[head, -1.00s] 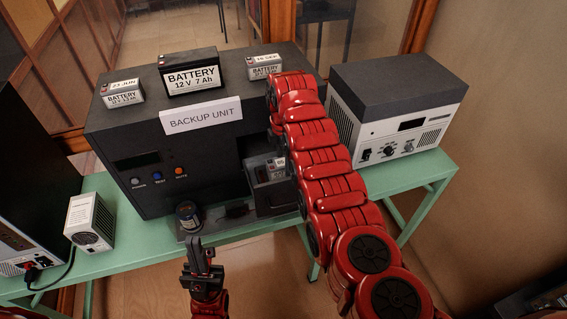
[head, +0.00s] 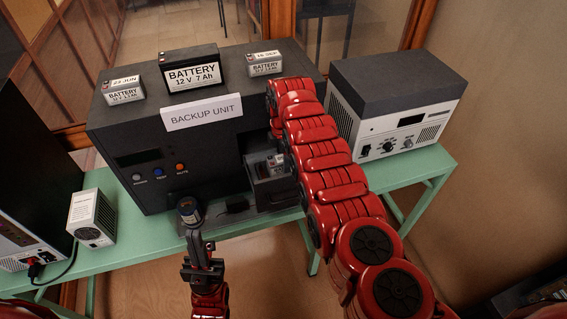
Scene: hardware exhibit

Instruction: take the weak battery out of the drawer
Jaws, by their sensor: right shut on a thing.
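The open drawer (head: 275,191) juts from the recess at the lower right of the backup unit (head: 128,134). A small grey battery (head: 274,161) with a red terminal is at the drawer, low behind its front; its lower part is hidden. My right gripper (head: 277,143) reaches down to it from above, mostly hidden by my red arm, and is shut on it.
On the unit stand a large black battery (head: 191,76), two small grey batteries, left (head: 123,92) and right (head: 265,65), and a BACKUP UNIT sign (head: 202,114). A white-fronted device (head: 398,130) stands right, a small white box (head: 91,218) left, on the green table (head: 140,248).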

